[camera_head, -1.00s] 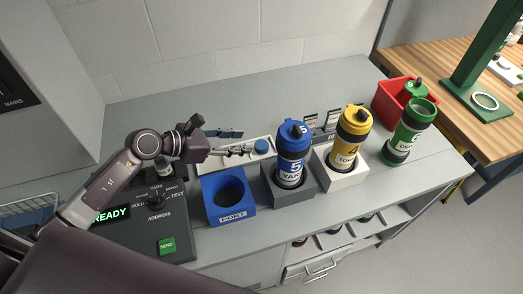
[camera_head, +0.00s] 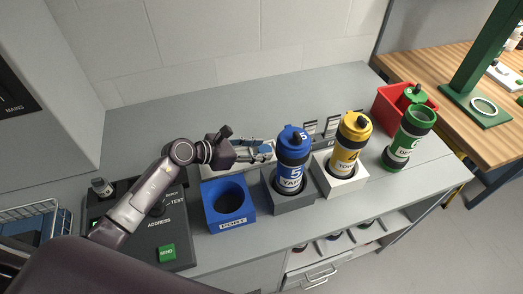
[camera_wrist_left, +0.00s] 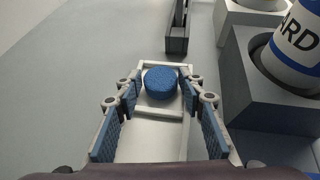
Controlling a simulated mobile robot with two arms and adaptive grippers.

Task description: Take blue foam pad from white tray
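The blue foam pad (camera_wrist_left: 161,83) is a round disc lying in the far part of the white tray (camera_wrist_left: 148,141) in the left wrist view. In the head view the pad is mostly hidden by my left gripper (camera_head: 262,149), and only part of the white tray shows. In the left wrist view my left gripper (camera_wrist_left: 160,95) is open, with its blue-padded fingers on both sides of the pad. I cannot tell whether the fingers touch it. My right gripper is not in view.
A blue port block (camera_head: 228,203) stands in front of the tray. The blue canister 5 (camera_head: 292,160) in a grey holder, the yellow canister (camera_head: 350,143) and the green canister (camera_head: 408,137) stand to the right. A control panel (camera_head: 165,235) lies at left.

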